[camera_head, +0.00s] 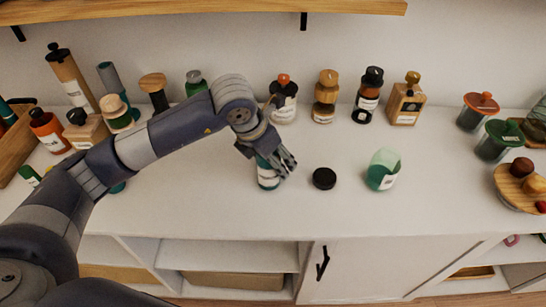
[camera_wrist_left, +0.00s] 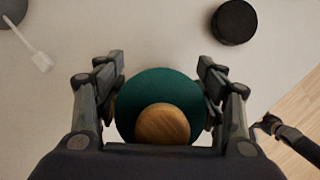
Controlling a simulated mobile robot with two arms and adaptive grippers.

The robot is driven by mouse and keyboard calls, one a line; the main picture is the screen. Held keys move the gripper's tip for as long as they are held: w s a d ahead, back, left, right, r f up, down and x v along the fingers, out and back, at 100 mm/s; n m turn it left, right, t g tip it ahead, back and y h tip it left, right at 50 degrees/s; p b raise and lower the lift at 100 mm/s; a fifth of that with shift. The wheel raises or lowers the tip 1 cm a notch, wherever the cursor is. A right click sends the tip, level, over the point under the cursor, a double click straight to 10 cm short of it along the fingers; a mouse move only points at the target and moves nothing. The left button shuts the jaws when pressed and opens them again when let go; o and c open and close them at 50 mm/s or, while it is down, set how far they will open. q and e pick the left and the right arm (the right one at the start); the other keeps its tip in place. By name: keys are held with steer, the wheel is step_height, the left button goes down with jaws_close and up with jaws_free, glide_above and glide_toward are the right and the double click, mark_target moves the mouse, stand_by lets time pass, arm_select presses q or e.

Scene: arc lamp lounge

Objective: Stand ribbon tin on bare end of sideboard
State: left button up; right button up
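A teal tin or jar with a pale label (camera_head: 267,178) is upright at the middle of the sideboard top (camera_head: 220,215). From above, in the left wrist view, it shows a dark teal round lid (camera_wrist_left: 128,90) with a wooden knob. I cannot read its label to confirm it is the ribbon tin. My left gripper (camera_head: 280,163) comes down over it, and its fingers (camera_wrist_left: 162,95) lie against both sides, seemingly shut on it. Whether its base touches the top is unclear. My right gripper is not in view.
A black disc (camera_head: 324,178) and a green glass jar (camera_head: 383,170) stand just right of the tin. Several bottles line the wall. Lidded jars (camera_head: 480,108) and a wooden board (camera_head: 510,196) occupy the right end.

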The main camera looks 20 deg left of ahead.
arm_select(q)
steer(key=shift+r, duration=0.15)
steer(key=shift+r, duration=0.2)
steer(key=v, duration=1.1)
steer(key=shift+s+r, duration=0.2)
steer(key=shift+r, duration=0.15)
steer(key=shift+a, duration=0.1)
